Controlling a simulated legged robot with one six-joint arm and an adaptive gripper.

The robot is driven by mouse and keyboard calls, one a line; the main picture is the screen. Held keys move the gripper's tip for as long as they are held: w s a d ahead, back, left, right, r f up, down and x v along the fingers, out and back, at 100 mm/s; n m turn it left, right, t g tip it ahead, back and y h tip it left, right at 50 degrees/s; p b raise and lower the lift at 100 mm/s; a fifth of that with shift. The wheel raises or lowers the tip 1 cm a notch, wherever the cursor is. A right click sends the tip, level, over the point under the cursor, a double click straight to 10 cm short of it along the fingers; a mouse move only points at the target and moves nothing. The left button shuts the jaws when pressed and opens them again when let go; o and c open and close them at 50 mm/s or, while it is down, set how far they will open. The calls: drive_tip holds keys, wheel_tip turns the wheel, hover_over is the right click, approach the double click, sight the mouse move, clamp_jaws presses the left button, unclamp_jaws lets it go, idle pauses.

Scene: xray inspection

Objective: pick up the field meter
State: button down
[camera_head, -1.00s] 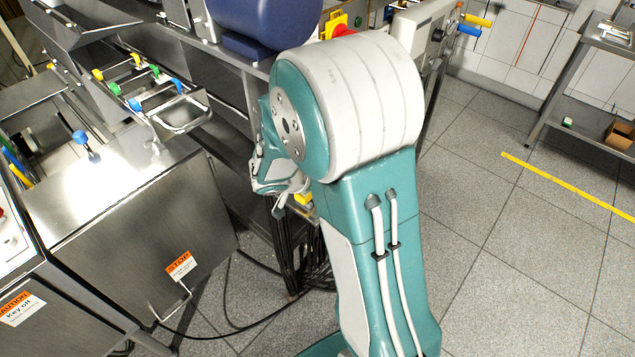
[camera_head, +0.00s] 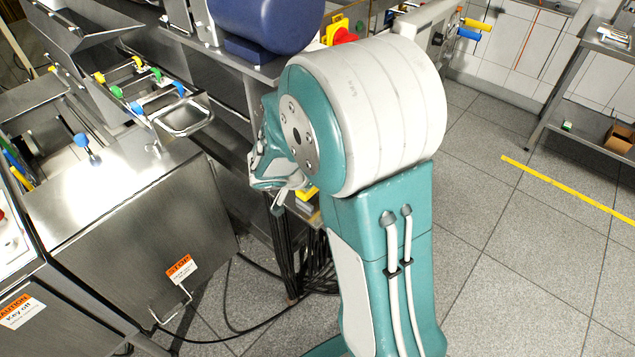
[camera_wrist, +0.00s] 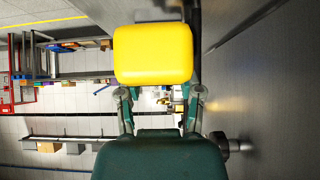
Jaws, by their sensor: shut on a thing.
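The field meter shows in the wrist view as a yellow, round-cornered block (camera_wrist: 153,54). My gripper (camera_wrist: 160,88) is shut on it, with one finger at each side of its lower part. The meter is held out ahead of the dark green wrist, and its face and far side are hidden. In the head view my arm hides most of the gripper. A small yellow patch (camera_head: 306,205) shows beside the arm; I cannot tell whether it is the meter.
A steel machine (camera_head: 130,240) with a STOP label stands at left. A steel bench with a dark blue cylinder (camera_head: 265,22) is behind my arm. Black cables (camera_head: 318,265) lie on the floor. The tiled floor at right is open, up to a steel table (camera_head: 590,90).

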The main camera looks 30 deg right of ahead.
drive_tip(key=s+a+r, duration=0.4)
drive_tip(key=s+r, duration=0.6)
drive_tip(key=s, duration=0.3)
drive_tip(key=shift+s+a+r, duration=0.2)
drive_tip(key=shift+r, duration=0.2)
